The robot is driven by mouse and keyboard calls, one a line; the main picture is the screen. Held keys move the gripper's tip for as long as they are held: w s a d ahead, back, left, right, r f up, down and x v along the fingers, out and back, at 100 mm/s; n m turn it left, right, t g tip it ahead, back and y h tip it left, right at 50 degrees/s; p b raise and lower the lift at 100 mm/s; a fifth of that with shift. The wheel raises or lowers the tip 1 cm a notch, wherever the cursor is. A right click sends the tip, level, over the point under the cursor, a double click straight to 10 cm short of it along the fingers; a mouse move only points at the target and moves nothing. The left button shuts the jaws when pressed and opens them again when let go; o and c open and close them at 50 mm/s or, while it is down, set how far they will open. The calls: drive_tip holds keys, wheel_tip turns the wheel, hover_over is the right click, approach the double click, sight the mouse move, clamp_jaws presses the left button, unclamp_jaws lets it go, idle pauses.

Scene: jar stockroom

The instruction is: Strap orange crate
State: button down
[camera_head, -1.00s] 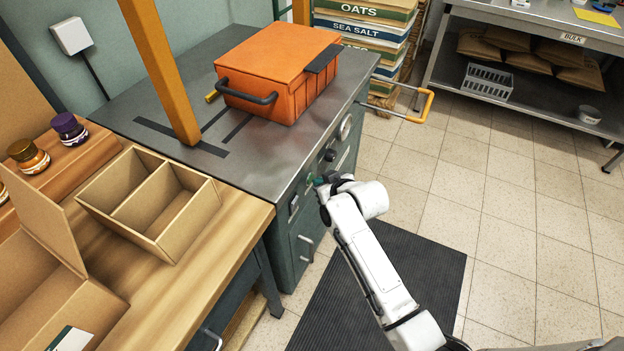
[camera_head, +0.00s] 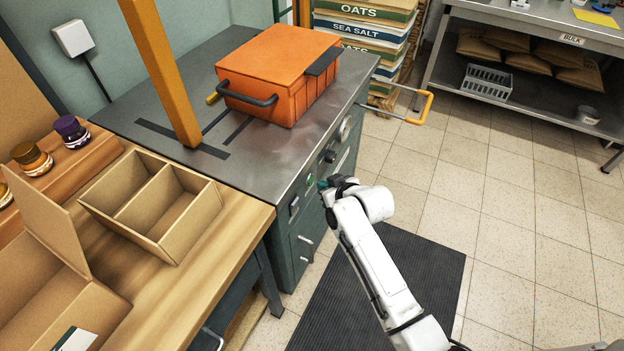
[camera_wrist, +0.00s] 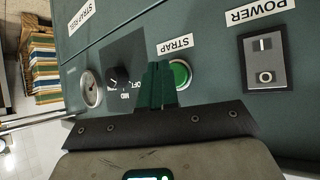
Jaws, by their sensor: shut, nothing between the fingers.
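The orange crate (camera_head: 278,68) with dark handles sits lidded on the steel top of the strapping machine (camera_head: 262,158), behind a yellow-orange post (camera_head: 160,70). My gripper (camera_head: 322,184) is at the machine's front panel. In the wrist view its green fingers (camera_wrist: 158,84) are shut together and empty. They overlap the left edge of the green button (camera_wrist: 180,73) under the STRAP label (camera_wrist: 174,46). I cannot tell whether they touch it. The button also shows in the head view (camera_head: 310,179).
A POWER switch (camera_wrist: 264,60) is to the right. A divided cardboard box (camera_head: 150,205) stands on the wooden bench (camera_head: 215,280). A yellow-ended bar (camera_head: 425,106) juts over the floor beyond the machine.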

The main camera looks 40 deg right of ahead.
drive_tip(key=s, duration=0.1)
drive_tip(key=s+d+p, duration=0.1)
drive_tip(key=s, duration=0.2)
drive_tip(key=shift+s+d+p, duration=0.4)
idle(0.9)
drive_tip(key=s+a+r+n+g+y+p, duration=0.1)
drive_tip(key=s+a+r+g+y+p, duration=0.2)
drive_tip(key=s+a, duration=0.75)
drive_tip(key=s+a+r+g+p, duration=0.1)
drive_tip(key=s+a+r+g, duration=0.1)
drive_tip(key=s, duration=0.5)
drive_tip(key=s+a+r+g+h, duration=0.1)
drive_tip(key=s+a+r+g, duration=0.1)
drive_tip(key=s+g, duration=0.2)
drive_tip(key=s, duration=0.2)
drive_tip(key=shift+s+a+r+n+g+p, duration=0.3)
drive_tip(key=shift+s+p, duration=0.05)
